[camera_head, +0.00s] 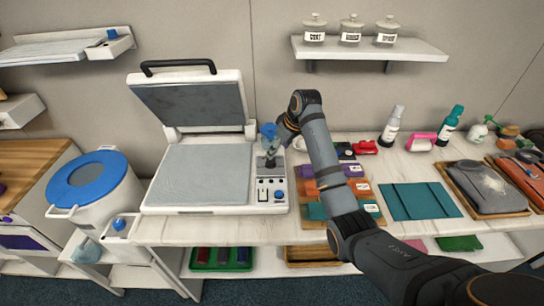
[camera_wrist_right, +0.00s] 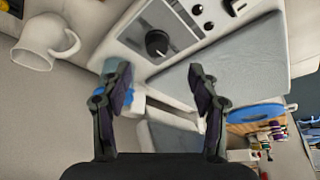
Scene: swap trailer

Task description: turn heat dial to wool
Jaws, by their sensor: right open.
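The heat dial (camera_wrist_right: 157,43) is a round black knob on the panel (camera_wrist_right: 180,22) of the white press. It shows beyond and between my right gripper's fingertips in the wrist view, apart from them. My right gripper (camera_wrist_right: 159,70) is open with nothing between its fingers. In the head view the right gripper (camera_head: 268,146) hangs over the far end of the press's control strip and hides part of it. The press (camera_head: 205,172) has its lid (camera_head: 190,103) raised. I cannot read the dial's marks or its setting. My left gripper is not in view.
Fabric swatches (camera_head: 330,188) lie just right of the press, under my right arm. A white bin with a blue lid (camera_head: 88,182) stands left. Spray bottles (camera_head: 391,125) stand at the back right. A white mug (camera_wrist_right: 45,40) shows in the wrist view.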

